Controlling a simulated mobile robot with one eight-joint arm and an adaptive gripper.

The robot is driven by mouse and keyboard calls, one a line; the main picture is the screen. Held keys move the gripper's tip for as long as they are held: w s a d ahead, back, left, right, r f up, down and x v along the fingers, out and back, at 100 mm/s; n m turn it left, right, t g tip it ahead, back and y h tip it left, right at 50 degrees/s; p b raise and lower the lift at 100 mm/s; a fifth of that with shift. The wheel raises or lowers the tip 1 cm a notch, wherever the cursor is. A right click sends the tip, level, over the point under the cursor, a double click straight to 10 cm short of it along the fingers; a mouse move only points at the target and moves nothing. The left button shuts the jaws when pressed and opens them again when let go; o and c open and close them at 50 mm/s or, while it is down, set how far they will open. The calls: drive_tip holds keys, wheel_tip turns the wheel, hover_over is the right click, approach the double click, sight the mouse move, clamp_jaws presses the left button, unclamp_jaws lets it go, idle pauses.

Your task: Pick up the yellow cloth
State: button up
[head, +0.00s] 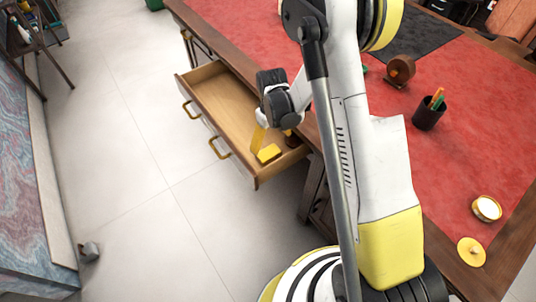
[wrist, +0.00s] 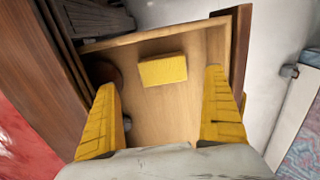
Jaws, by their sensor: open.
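The yellow cloth (head: 268,153) lies as a small folded block on the floor of an open wooden drawer (head: 222,97), near the drawer's front right corner in the head view. In the wrist view the cloth (wrist: 163,70) lies flat beyond my fingertips, between their lines. My gripper (wrist: 160,78) is open and empty, its two yellow fingers spread and pointing down into the drawer. In the head view one yellow finger (head: 257,139) shows just beside the cloth; the other is hard to make out.
A dark round object (wrist: 104,73) lies in the drawer left of the cloth, partly behind my left finger. The drawer walls stand close around. The red-topped desk (head: 465,150) holds a pen cup (head: 428,114) and a round tin (head: 487,208).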

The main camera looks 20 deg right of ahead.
sight(270, 154)
drive_tip(key=f+b, duration=0.2)
drive_tip(key=f, duration=0.2)
drive_tip(key=f+b, duration=0.2)
drive_tip(key=f, duration=0.3)
drive_tip(key=shift+a, duration=0.2)
drive_tip(key=shift+r, duration=0.15)
drive_tip(key=c, duration=1.1)
